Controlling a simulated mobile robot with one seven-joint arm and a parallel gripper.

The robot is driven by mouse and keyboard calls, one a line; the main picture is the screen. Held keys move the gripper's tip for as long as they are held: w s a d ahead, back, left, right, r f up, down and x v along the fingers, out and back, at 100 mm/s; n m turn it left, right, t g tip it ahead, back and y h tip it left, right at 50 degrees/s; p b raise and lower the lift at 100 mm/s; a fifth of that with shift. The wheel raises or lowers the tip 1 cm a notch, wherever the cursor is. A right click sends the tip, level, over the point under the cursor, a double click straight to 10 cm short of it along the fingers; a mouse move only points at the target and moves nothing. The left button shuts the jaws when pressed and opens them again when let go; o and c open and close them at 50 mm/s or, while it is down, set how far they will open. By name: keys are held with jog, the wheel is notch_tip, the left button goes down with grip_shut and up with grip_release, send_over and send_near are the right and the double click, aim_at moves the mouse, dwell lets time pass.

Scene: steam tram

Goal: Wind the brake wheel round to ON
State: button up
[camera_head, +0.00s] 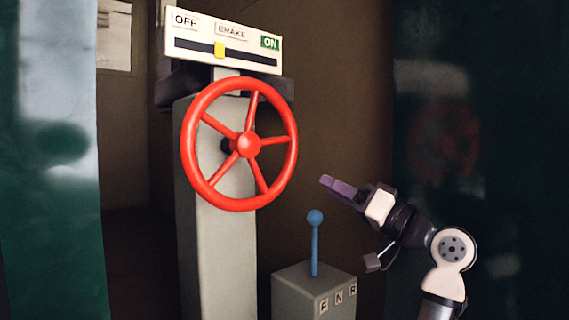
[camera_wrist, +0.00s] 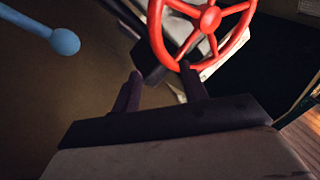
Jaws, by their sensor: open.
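The red brake wheel (camera_head: 247,145) has several spokes and stands upright on the front of a grey post (camera_head: 222,240). Above it, a white brake sign (camera_head: 225,38) reads OFF at left and ON, in green, at right. Its yellow marker (camera_head: 219,49) sits in the slot a little left of the middle. My gripper (camera_head: 326,182) is open and empty, to the right of the wheel and apart from it. In the wrist view, the two fingertips (camera_wrist: 161,72) point towards the wheel rim (camera_wrist: 155,35), with the right fingertip overlapping the rim in the picture.
A blue lever (camera_head: 315,245) with a round knob stands on a grey box (camera_head: 310,290) marked F, N, R, below my gripper and close to it. Green panels stand at the left (camera_head: 50,200) and right. The space between wheel and gripper looks clear.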

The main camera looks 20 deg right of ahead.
aim_at(292, 168)
jog(key=p+x, duration=0.4)
jog(key=x, duration=0.8)
jog(key=shift+w+a+r, duration=0.15)
grip_shut()
